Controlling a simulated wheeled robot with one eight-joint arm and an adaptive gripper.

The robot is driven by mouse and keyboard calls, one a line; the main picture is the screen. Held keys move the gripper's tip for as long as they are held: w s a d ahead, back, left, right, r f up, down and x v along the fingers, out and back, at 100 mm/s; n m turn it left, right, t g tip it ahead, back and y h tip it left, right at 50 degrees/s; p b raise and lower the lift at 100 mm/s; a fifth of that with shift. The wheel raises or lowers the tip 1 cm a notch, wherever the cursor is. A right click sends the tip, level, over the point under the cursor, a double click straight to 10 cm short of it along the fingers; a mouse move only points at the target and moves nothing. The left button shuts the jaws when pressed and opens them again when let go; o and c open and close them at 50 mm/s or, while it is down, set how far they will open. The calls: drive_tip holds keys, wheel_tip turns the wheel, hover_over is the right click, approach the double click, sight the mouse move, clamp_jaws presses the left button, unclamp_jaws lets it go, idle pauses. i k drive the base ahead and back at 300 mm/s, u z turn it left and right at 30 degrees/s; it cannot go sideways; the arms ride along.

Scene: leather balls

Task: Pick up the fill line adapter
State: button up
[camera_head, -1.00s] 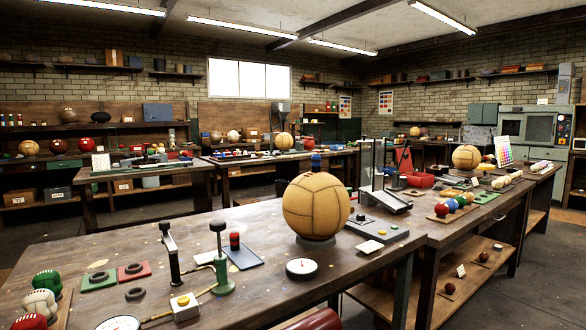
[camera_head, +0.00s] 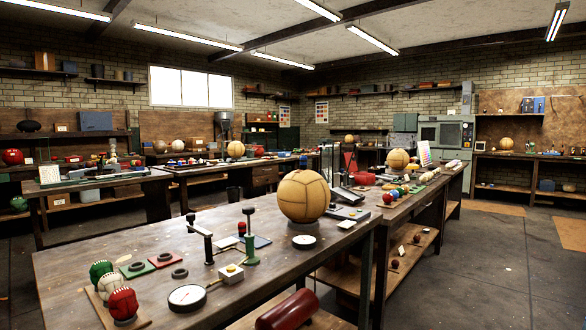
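I cannot tell for certain which item is the fill line adapter. On the near bench, a green-based stand with a dark knob (camera_head: 250,235) stands upright beside a black bent-arm stand (camera_head: 206,240). A small white block with a yellow top (camera_head: 230,273) is in front of them. A small red and black piece (camera_head: 241,230) is behind, by a dark blue plate (camera_head: 261,241). A round white-faced gauge (camera_head: 187,297) lies at the front edge. A smaller dial (camera_head: 304,241) lies by the large tan ball (camera_head: 304,196). My gripper is not in view.
The near wooden bench (camera_head: 110,258) also holds a row of green, white and red balls (camera_head: 123,303) at its left. A dark red cylinder (camera_head: 287,311) is below its front edge. Open floor (camera_head: 470,265) lies to the right. Other benches stand behind.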

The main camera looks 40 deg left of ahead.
sight(303, 159)
drive_tip(key=k, duration=0.9)
drive_tip(key=u, duration=0.65)
drive_tip(key=i, duration=1)
drive_tip(key=z, duration=0.05)
